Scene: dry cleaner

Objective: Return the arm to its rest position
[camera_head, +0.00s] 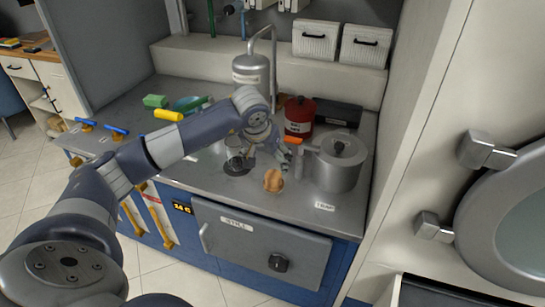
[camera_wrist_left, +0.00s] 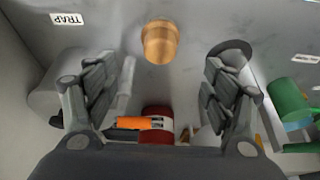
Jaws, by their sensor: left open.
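My left arm (camera_head: 180,142) reaches from the lower left across the steel counter (camera_head: 165,92). Its gripper (camera_head: 266,153) hangs over the counter, left of the lidded pot (camera_head: 339,165) and behind the small copper cup (camera_head: 273,181). In the left wrist view the two fingers of this gripper (camera_wrist_left: 158,80) stand wide apart with nothing clasped between them. The copper cup (camera_wrist_left: 160,42) shows beyond the fingertips, apart from them. My right gripper is in neither view.
A red canister (camera_head: 299,116), an orange piece (camera_head: 293,141) and a metal still (camera_head: 250,70) stand close around the gripper. A yellow cylinder (camera_head: 168,115) and a green block (camera_head: 155,101) lie left. A cabinet side wall (camera_head: 415,130) rises right of the counter.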

